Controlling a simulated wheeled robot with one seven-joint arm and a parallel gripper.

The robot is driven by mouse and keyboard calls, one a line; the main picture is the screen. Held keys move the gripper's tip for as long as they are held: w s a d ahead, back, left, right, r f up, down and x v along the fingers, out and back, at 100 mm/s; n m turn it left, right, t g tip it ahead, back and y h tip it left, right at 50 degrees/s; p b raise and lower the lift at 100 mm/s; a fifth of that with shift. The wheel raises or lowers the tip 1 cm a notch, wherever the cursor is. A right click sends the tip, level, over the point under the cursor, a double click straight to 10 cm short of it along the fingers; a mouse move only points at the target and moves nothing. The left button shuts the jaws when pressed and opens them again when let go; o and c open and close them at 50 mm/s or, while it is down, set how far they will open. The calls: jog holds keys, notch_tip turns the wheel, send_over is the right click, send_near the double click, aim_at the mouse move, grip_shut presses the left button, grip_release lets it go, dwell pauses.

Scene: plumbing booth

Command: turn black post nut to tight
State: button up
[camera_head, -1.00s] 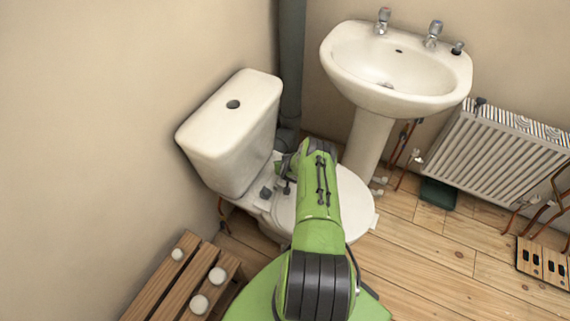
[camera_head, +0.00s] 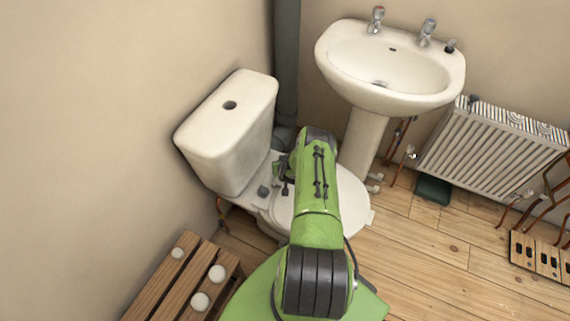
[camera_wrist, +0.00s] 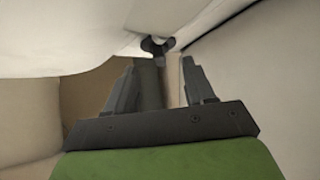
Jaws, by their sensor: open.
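The black post nut (camera_wrist: 157,46) shows in the wrist view as a small dark winged piece under a white ceramic overhang, beside a pale wall. My gripper (camera_wrist: 158,62) is open, with its two dark fingers pointing up toward the nut. The nut lies just beyond the fingertips, roughly between them, and the jaws look empty. I cannot tell the exact gap or how tight the nut is. In the head view my arm reaches over the white toilet (camera_head: 338,207), and the nut cannot be made out.
The cistern (camera_head: 228,135) stands left of my arm, with a grey pipe (camera_head: 287,65) behind. A washbasin (camera_head: 390,75) and radiator (camera_head: 490,145) are to the right. A slatted wooden crate (camera_head: 170,285) stands at lower left. The wooden floor (camera_head: 425,250) on the right is mostly clear.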

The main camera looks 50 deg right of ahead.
jog(key=p+v, duration=0.4)
jog(key=v, duration=0.8)
jog(key=shift+a+f, duration=0.1)
